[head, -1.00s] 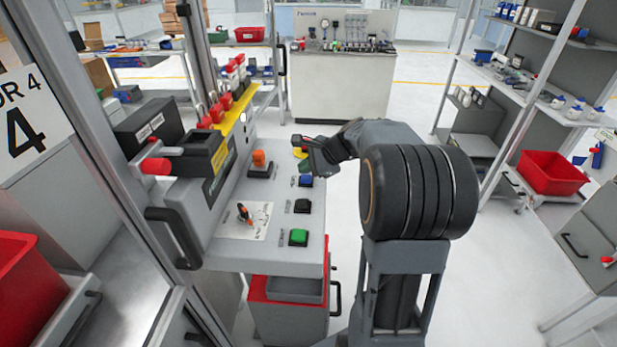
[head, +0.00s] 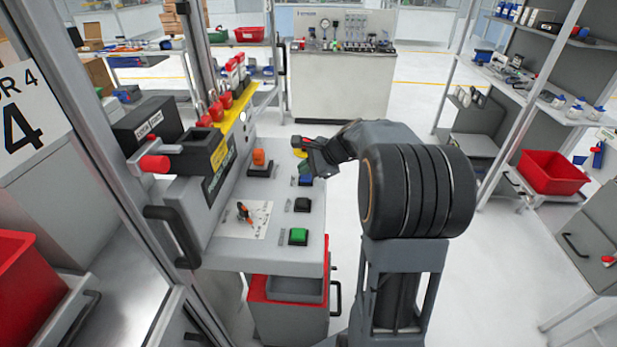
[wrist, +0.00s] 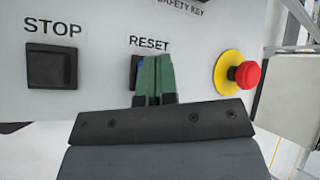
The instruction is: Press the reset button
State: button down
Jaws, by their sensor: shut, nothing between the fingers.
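The blue reset button (wrist: 134,72) is under the RESET label in the wrist view. It is mostly hidden behind my green fingertips, and only its left edge shows. My gripper (wrist: 155,62) is shut and empty, with its tips in front of the button. I cannot tell whether they touch it. In the head view the blue button (head: 306,181) is on the right side of the panel, with my gripper just above it in the picture.
The black stop button (wrist: 51,66) is left of the reset button, and a red emergency stop (wrist: 247,75) on a yellow base is to its right. A green button (head: 298,236) and an orange lamp (head: 260,158) share the panel. Padlocks (head: 216,110) hang behind.

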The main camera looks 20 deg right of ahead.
aim_at(306, 177)
jog(key=shift+f+b, duration=0.3)
jog(key=shift+f, duration=0.15)
dwell(1.0)
jog(key=shift+r+p, duration=0.75)
jog(key=shift+r, duration=0.1)
jog(key=shift+r, duration=0.15)
notch_tip(306, 177, up, 5)
jog(key=p, duration=0.4)
dwell(0.7)
